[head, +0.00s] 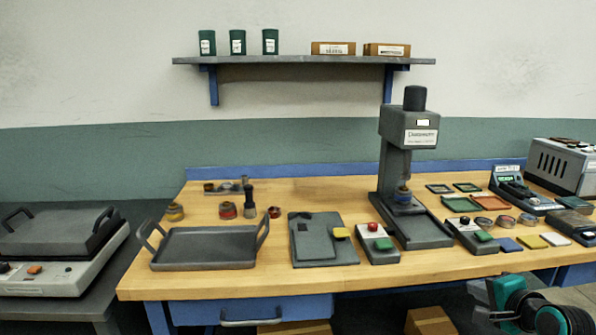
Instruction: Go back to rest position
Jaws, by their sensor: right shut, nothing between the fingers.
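My right gripper (488,296) is low at the bottom right, in front of the workbench's front edge and below its top. It is shut and empty, and it touches nothing that I can see. Its fingers are dark and hard to make out against the shadow under the bench. My left gripper is not in the head view. The wooden workbench (290,279) stands ahead, with the dark grey press (407,130) upright on it, right of the middle. A ring-shaped part seems to sit under the press head.
An empty grey tray (205,250) with two handles lies at the bench's left. Several small parts stand behind it. Switch boxes, coloured pads and rings lie around the press. A grey-lidded machine (50,250) stands far left. A wall shelf (300,61) holds cans and boxes.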

